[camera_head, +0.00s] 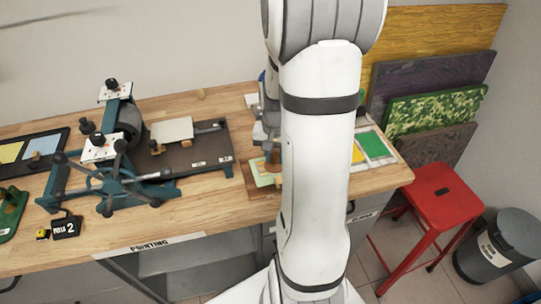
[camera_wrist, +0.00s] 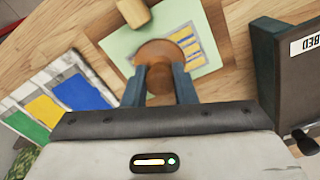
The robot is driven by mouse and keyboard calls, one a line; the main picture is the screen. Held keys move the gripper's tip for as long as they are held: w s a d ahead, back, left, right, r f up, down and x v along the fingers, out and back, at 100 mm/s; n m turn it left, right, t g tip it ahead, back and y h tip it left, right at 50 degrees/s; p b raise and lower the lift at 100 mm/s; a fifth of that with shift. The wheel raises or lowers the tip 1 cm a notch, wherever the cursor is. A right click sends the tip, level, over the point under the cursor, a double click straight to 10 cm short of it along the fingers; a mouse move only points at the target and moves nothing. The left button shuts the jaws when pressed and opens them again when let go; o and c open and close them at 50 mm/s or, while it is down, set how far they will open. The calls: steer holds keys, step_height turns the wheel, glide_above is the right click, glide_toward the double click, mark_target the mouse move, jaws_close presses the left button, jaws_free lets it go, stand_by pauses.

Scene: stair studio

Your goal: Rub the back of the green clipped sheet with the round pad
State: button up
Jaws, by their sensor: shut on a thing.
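The pale green sheet (camera_wrist: 120,42) lies on the wooden bench, with a light wooden block (camera_wrist: 133,12) over its edge. The side facing up carries blue and yellow patches. The sheet also shows in the head view (camera_head: 262,180), partly behind my arm. My gripper (camera_wrist: 160,82) is shut on the round brown wooden pad (camera_wrist: 165,55), which is over the sheet and hides part of the patches. The pad also shows in the head view (camera_head: 272,166). I cannot tell whether the pad touches the sheet.
A tray with green, blue and yellow panels (camera_wrist: 62,92) lies left of the sheet in the wrist view. The dark press bed (camera_wrist: 285,70) stands close on the right. In the head view, the press (camera_head: 125,135) fills the bench's left; a red stool (camera_head: 440,195) stands right.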

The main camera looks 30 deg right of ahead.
steer(key=shift+s+d, duration=0.25)
steer(key=shift+d, duration=0.8)
steer(key=shift+w+a, duration=0.25)
steer(key=shift+a, duration=0.8)
steer(key=shift+a, duration=0.1)
steer(key=shift+w+a+b, duration=0.2)
steer(key=shift+w+a, duration=0.05)
steer(key=shift+a, duration=0.65)
steer(key=shift+w+a+b, duration=0.15)
steer(key=shift+w+a, duration=0.05)
steer(key=shift+a, duration=0.7)
step_height(320, 180, up, 7)
steer(key=p, duration=0.5)
steer(key=shift+f, duration=0.1)
